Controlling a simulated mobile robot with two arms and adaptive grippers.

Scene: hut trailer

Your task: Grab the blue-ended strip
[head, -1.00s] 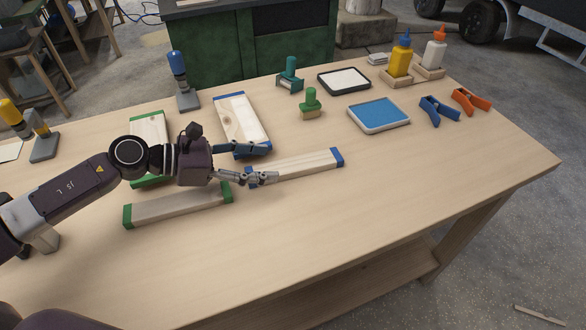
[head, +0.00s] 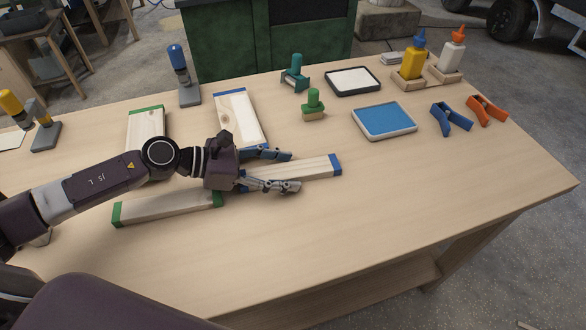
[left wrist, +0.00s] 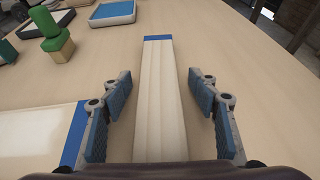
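The blue-ended strip (head: 310,168) is a narrow pale wood piece lying flat on the table, with its right blue end in plain view. Its left end is hidden behind my left gripper in the head view. My left gripper (head: 290,171) is open, with one finger on each side of the strip. In the left wrist view the strip (left wrist: 158,95) runs lengthwise between the open fingers of the left gripper (left wrist: 160,105), with a gap on both sides. The strip's far blue end shows there. My right gripper is not in view.
A green-ended strip (head: 165,208) lies just in front of my left gripper. A wide blue-ended board (head: 240,118) and a green-ended board (head: 146,128) lie behind it. A blue pad tray (head: 384,121) and green stamp (head: 313,105) stand beyond. The table's front right is clear.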

